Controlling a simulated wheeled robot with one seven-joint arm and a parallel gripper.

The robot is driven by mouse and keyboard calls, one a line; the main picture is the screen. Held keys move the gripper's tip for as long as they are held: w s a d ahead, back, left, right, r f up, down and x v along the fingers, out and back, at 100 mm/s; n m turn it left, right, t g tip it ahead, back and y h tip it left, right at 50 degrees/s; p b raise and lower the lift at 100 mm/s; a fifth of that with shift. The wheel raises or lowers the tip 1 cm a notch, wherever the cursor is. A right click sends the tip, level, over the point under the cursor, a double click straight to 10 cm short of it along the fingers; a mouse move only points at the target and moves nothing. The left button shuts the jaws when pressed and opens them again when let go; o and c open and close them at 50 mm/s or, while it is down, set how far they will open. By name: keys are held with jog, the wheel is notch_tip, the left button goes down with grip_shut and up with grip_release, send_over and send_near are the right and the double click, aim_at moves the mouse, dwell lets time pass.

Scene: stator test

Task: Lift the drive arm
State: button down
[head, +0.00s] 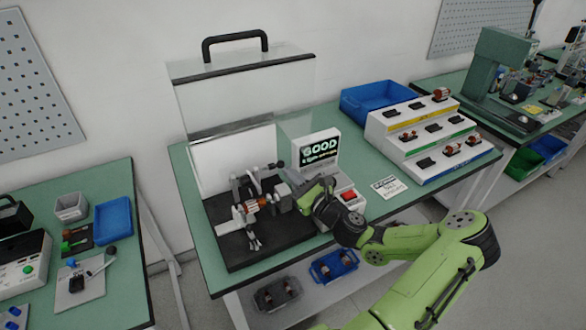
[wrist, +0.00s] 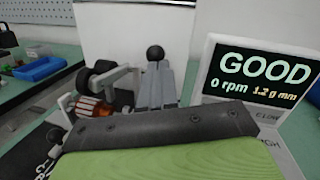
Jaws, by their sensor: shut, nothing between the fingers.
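The test machine stands on a black base (head: 240,250) on the green bench. A rotor with a copper-red winding (head: 257,204) lies across its supports; it also shows in the wrist view (wrist: 92,106). A lever with a black ball knob (head: 281,165), apparently the drive arm, is at the machine's back right. The knob shows in the wrist view (wrist: 155,53) just beyond my fingertips. My gripper (head: 290,178) is shut and empty, to the right of the rotor and close to the knob. Whether it touches the lever cannot be told.
A screen reading GOOD (head: 319,149) and a red button (head: 348,196) stand close to the right of my gripper. A clear cover with a black handle (head: 235,44) is raised behind. A stepped rack (head: 420,130) and blue bin (head: 378,98) stand farther right.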

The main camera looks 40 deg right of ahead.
jog(key=r+p, duration=0.1)
jog(key=w+r+p, duration=0.1)
jog(key=r+p, duration=0.1)
jog(key=p, duration=0.1)
jog(key=shift+w+d+r, duration=0.1)
jog(key=shift+w+d, duration=0.1)
jog(key=shift+w, duration=0.05)
jog(key=shift+w+d+r+p, duration=0.25)
jog(key=shift+w+r+p, duration=0.45)
jog(key=shift+p, duration=0.65)
jog(key=shift+w+f, duration=0.1)
jog(key=shift+w, duration=0.05)
